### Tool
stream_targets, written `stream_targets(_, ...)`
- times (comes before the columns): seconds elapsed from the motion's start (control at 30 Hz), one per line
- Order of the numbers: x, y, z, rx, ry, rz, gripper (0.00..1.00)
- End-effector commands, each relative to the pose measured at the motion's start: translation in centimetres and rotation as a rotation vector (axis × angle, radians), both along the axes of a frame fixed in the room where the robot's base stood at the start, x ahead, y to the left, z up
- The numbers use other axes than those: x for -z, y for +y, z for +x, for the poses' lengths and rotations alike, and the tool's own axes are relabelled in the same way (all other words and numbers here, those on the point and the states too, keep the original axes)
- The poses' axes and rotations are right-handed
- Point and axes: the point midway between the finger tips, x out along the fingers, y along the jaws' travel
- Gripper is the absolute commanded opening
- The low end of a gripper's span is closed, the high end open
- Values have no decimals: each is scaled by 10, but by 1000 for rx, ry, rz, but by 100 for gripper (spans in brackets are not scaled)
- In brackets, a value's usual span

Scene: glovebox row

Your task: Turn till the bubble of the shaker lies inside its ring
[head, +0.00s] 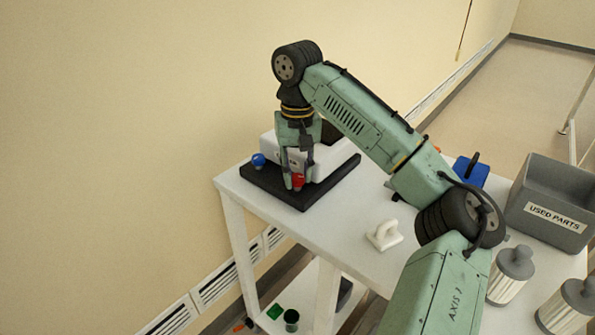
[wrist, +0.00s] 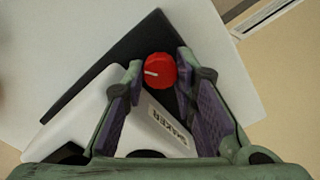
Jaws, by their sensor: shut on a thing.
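The shaker (head: 267,146) is a white housing on a black base plate (head: 333,178), at the far left end of the white table. Its label SHAKER shows in the wrist view (wrist: 168,123). A red knob (wrist: 160,71) with a white pointer line sits at its corner; it also shows in the head view (head: 298,181). A blue knob (head: 258,160) is at the left corner. My gripper (wrist: 161,67) points down and is shut on the red knob, one finger on each side. The bubble and its ring are not visible; my gripper and arm cover part of the housing.
A white handled block (head: 384,236) stands on the table in front of the shaker. A blue object (head: 471,171), a grey USED PARTS bin (head: 540,212) and ribbed canisters (head: 511,272) stand to the right. A wall runs behind the table. The tabletop around the white block is bare.

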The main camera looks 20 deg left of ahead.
Motion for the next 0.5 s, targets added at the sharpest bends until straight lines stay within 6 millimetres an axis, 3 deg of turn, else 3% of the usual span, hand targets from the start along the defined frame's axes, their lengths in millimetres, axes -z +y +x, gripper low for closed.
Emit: stream_targets(0.5, 0, 0, 0, -128, -1, -1, 0)
